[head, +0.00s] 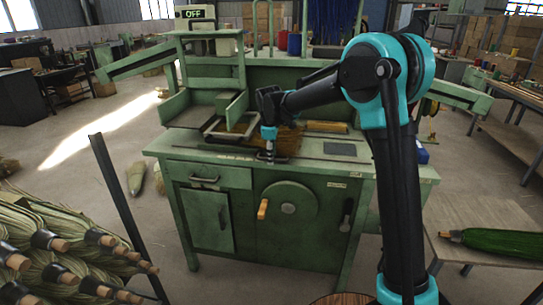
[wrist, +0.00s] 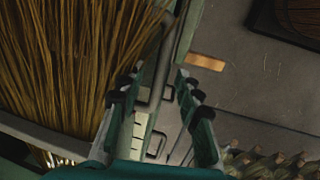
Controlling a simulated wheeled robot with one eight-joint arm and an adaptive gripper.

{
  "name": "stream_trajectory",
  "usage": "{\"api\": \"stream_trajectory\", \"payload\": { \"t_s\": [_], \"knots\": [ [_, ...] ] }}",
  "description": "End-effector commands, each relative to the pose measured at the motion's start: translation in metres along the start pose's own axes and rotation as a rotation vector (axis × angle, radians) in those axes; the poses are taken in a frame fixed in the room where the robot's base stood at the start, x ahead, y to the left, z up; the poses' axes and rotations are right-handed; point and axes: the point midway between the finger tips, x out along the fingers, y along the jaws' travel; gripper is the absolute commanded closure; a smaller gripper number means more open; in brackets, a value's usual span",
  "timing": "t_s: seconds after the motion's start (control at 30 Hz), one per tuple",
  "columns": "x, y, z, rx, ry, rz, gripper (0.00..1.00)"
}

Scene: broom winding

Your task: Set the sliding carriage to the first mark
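A green winding machine (head: 210,175) stands in front of me, with straw bristles (head: 284,141) on its top. My gripper (head: 268,150) points down at the machine's front edge, beside the bristles. In the wrist view, my gripper (wrist: 155,90) has its two fingers apart, with a dark metal handle (wrist: 168,62) in the gap between them. I cannot tell whether a finger touches it. A pale strip with dark tick marks (wrist: 140,130) shows below it, partly hidden by the left finger. The sliding carriage is not clearly distinguishable; bristles and my arm cover part of that area.
An orange crank handle (head: 262,209) sticks out of the machine's front. A side table with a green bundle (head: 495,243) is at right. Open floor lies before the machine's left side.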

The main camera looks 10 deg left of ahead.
Motion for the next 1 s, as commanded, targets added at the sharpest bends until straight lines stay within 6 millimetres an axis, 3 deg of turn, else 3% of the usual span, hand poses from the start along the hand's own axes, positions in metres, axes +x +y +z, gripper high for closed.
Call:
{"api": "stream_trajectory", "payload": {
  "t_s": [0.27, 0.7, 1.0],
  "knots": [
    [-0.009, 0.0, 0.0, 0.0, 0.0, 0.0, 0.66],
    [-0.091, 0.0, 0.0, -0.001, 0.0, 0.0, 0.66],
    [-0.119, 0.0, 0.0, -0.001, 0.0, 0.0, 0.66]
  ]
}}
